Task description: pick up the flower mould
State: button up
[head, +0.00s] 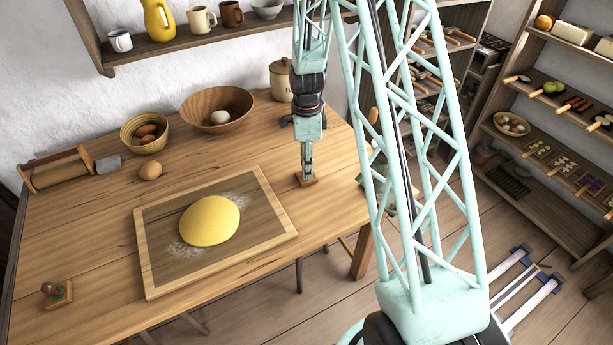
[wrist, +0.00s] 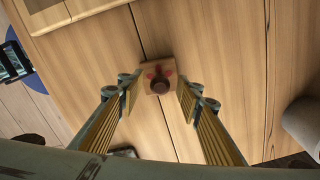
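A small square wooden mould (head: 308,182) lies on the table, right of the dough board. In the wrist view it is a wooden block (wrist: 151,72) with a red petal-like shape and a dark round knob (wrist: 160,86) on top; I take it as the flower mould. My gripper (head: 307,174) points down over it. In the wrist view my gripper (wrist: 160,92) is open, with one finger on each side of the knob and gaps between. In the head view the gripper hides the knob. A second small wooden block with a dark reddish knob (head: 57,292) is at the table's front left.
A board (head: 282,219) with yellow dough (head: 209,220) lies left of the gripper. The wood around the mould is mostly clear.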

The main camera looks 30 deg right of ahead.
grip_shut()
jog(key=shift+r, duration=0.1)
dwell(0.3)
jog(key=shift+r+p, duration=0.35)
jog(key=shift+r, duration=1.4)
jog(key=s+a+r, duration=0.1)
jog(key=s+a, duration=0.3)
jog(key=s, duration=1.1)
jog(key=shift+s+a+r, duration=0.15)
jog(key=shift+s+a, duration=0.05)
jog(key=c, duration=0.7)
grip_release()
jog(key=shift+c, duration=0.9)
